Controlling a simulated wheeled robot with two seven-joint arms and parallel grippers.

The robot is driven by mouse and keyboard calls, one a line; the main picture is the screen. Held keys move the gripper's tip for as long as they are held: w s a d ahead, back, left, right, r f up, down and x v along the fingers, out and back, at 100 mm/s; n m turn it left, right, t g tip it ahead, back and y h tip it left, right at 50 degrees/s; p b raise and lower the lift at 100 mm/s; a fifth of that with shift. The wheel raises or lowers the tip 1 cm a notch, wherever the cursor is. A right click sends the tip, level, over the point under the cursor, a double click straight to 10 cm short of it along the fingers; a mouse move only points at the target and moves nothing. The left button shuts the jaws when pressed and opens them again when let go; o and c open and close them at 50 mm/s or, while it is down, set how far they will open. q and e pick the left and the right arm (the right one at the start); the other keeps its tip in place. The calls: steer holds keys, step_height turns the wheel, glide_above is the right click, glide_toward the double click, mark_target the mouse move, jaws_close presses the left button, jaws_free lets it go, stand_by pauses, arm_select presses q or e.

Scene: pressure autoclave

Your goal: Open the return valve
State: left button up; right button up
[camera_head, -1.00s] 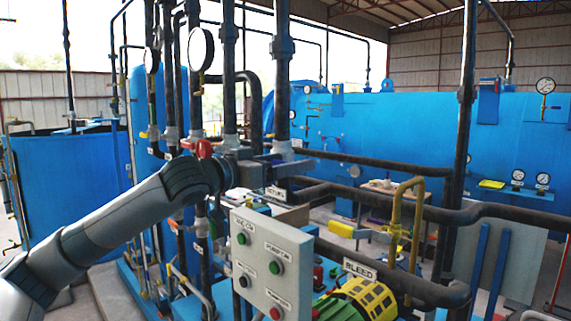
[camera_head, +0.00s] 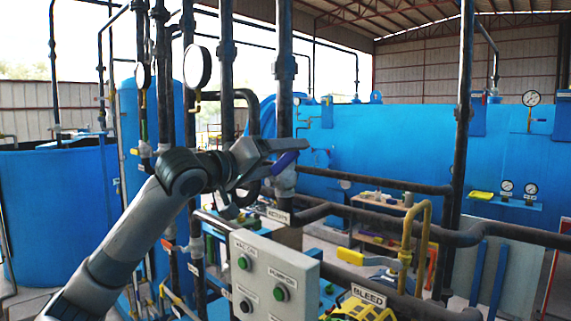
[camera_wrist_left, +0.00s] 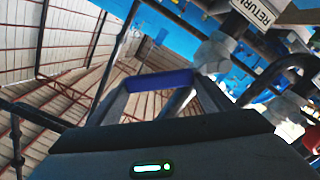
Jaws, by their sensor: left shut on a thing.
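The return valve's blue lever handle (camera_head: 287,161) shows at the fingertips of my left gripper (camera_head: 277,149), beside a dark vertical pipe. The white RETURN label (camera_head: 277,215) is on the pipe just below. In the left wrist view the blue handle (camera_wrist_left: 160,80) spans the gap between the fingertips of my left gripper (camera_wrist_left: 161,88), which is shut on it. The RETURN label (camera_wrist_left: 262,10) also shows at the top right there. The valve body is partly hidden by the gripper in the head view. My right gripper is out of view.
A grey control panel (camera_head: 262,283) with buttons stands below the gripper. A yellow bent pipe (camera_head: 406,245) and the BLEED label (camera_head: 369,296) are to the right. Vertical pipes and a round gauge (camera_head: 198,66) crowd close to my arm. A large blue vessel (camera_head: 405,140) is behind.

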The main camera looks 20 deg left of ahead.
arm_select(q)
steer(key=a+r+n, duration=0.1)
steer(key=a+r+n+p, duration=0.1)
steer(key=n, duration=0.1)
steer(key=shift+w, duration=0.4)
steer(key=w+a+r+n+p, duration=0.1)
steer(key=w+a+n+p, duration=0.1)
steer(key=a+n, duration=0.4)
steer(key=shift+n+p, duration=0.8)
steer(key=shift+r, duration=0.1)
steer(key=o, duration=1.2)
steer(key=shift+a, duration=0.1)
steer(key=shift+s, duration=0.1)
